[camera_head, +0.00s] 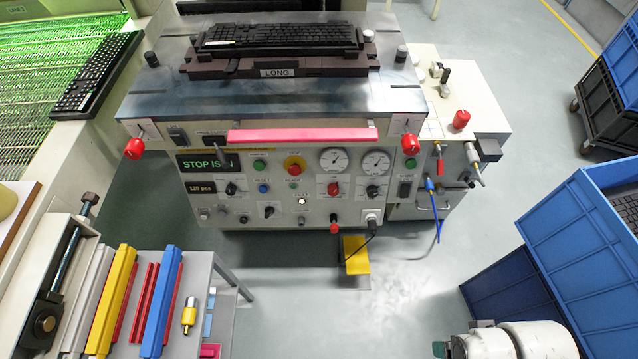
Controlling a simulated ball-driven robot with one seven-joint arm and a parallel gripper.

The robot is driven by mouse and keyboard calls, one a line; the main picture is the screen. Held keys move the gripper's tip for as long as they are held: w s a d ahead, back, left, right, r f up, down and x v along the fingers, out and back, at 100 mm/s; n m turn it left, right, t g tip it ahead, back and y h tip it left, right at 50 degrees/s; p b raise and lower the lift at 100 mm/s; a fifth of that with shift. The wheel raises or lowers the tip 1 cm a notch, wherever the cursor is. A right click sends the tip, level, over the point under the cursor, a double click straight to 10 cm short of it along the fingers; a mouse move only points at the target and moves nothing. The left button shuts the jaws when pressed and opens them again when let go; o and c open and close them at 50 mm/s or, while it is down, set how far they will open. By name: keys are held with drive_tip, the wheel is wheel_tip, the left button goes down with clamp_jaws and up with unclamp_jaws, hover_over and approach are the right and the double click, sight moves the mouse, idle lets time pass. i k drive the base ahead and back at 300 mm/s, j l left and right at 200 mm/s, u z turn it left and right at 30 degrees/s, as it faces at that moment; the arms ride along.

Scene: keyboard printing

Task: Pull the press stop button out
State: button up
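The press stop button is a red mushroom button (294,163) on a yellow surround, in the upper middle of the press's front panel (320,212). It sits between a green button (260,165) and a round gauge (335,160). Whether it is pressed in cannot be told from its shape. A green-lit display (207,162) at the panel's left reads "STOP IS" with the end hard to read. White links of my arm show at the bottom right edge, well away from the panel. My gripper cannot be made out in this view.
A pink-red bar (303,135) runs across the press front above the button. Red knobs (133,148) stick out at its sides. A yellow pedal (355,255) is on the floor below. Blue crates (585,235) stand right, a bench with coloured bars (112,300) left. The floor between is open.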

sight(294, 169)
drive_tip(key=i+j+u, duration=0.15)
drive_tip(key=j, duration=0.25)
drive_tip(key=i+j+u, duration=0.1)
drive_tip(key=i+j, duration=0.2)
drive_tip(key=i+j+u, duration=0.15)
drive_tip(key=j, duration=0.35)
drive_tip(key=i, duration=0.1)
